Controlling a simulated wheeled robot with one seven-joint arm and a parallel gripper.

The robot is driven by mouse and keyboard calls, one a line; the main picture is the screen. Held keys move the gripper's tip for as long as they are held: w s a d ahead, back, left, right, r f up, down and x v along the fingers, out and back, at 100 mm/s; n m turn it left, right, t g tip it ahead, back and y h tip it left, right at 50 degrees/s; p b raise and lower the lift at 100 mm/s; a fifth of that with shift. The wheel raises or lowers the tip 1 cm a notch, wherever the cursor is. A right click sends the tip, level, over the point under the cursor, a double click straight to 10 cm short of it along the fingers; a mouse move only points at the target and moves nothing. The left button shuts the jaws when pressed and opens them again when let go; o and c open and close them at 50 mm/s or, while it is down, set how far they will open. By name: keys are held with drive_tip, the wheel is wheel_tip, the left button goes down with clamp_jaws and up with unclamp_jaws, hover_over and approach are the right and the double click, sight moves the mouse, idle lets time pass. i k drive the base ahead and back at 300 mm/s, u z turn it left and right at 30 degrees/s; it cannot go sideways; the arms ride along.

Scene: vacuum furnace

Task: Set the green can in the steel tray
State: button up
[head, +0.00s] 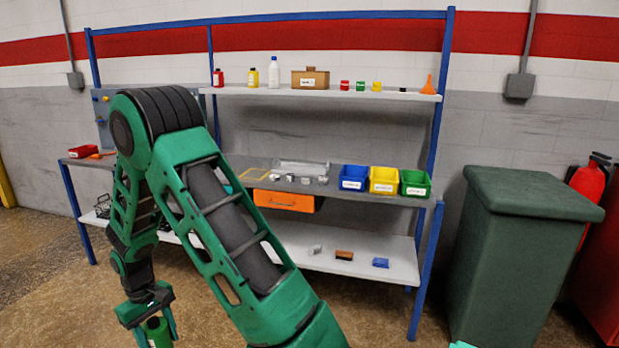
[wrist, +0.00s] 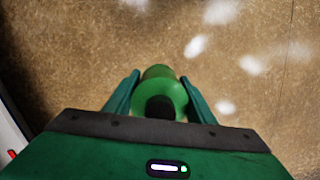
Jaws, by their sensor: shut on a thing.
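My gripper (head: 157,331) is low at the left of the head view, over the floor in front of the workbench. It is shut on a green can (head: 158,336) with a dark top. In the wrist view the can (wrist: 157,74) sits between the two fingers of my gripper (wrist: 160,84), with brown floor below. A shiny grey tray (head: 300,167), which looks like the steel tray, lies on the bench top toward the back. Several small metal pieces lie in front of it. My arm hides part of the bench's left side.
Blue (head: 353,178), yellow (head: 383,180) and green bins (head: 415,184) stand at the bench's right. An orange drawer (head: 287,201) hangs under the bench top. A shelf (head: 330,93) with bottles and small boxes runs above. A large dark green bin (head: 520,260) stands right.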

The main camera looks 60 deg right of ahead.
sight(301, 166)
drive_tip(key=z, duration=1.6)
drive_tip(key=i, duration=0.95)
drive_tip(key=z, duration=0.1)
